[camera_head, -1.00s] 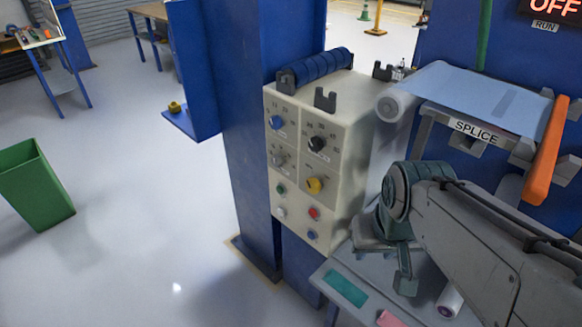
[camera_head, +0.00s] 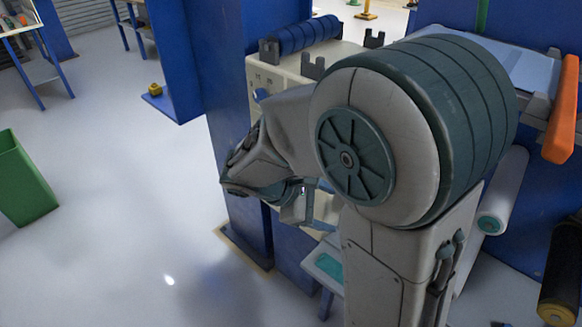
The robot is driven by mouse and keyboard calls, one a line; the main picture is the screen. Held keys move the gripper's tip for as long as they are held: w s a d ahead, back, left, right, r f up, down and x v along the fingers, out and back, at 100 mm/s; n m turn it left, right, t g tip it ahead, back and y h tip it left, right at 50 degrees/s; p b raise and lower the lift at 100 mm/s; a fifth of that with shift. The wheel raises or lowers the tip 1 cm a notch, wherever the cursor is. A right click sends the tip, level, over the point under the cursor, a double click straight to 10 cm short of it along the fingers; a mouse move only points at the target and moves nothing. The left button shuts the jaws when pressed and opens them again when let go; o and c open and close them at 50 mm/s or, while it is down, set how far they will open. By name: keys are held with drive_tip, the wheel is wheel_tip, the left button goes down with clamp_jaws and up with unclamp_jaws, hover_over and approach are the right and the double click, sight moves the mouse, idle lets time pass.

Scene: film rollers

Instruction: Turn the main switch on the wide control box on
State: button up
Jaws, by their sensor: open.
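The beige control box (camera_head: 262,78) stands beside the blue post, in the middle of the view. My arm covers most of its front. One blue knob (camera_head: 261,95) still shows near its upper left corner. The other knobs and buttons are hidden, and I cannot tell which control is the main switch or how it is set. My gripper (camera_head: 299,207) is partly visible, low in front of the box beyond my wrist, and open. I see nothing held in it. Whether it touches the box cannot be told.
A blue post (camera_head: 228,110) rises left of the box. A blue roller (camera_head: 308,34) lies on top. An orange bar (camera_head: 563,110) and a pale roller (camera_head: 503,190) are at right. A green bin (camera_head: 22,180) stands at left. The floor between bin and post is clear.

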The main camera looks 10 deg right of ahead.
drive_tip(key=w+a+f+n+t+h+b, duration=0.4)
drive_tip(key=w+a+f+n+t+h, duration=0.15)
drive_tip(key=w+a+n+t, duration=0.6)
drive_tip(key=w+d+g, duration=0.1)
drive_tip(key=w+d, duration=0.6)
drive_tip(key=d, duration=0.2)
drive_tip(key=shift+w+d+f+y, duration=0.15)
drive_tip(key=shift+w+d+y, duration=0.05)
drive_tip(key=shift+y, duration=0.25)
drive_tip(key=shift+n, duration=0.25)
drive_tip(key=c, duration=1)
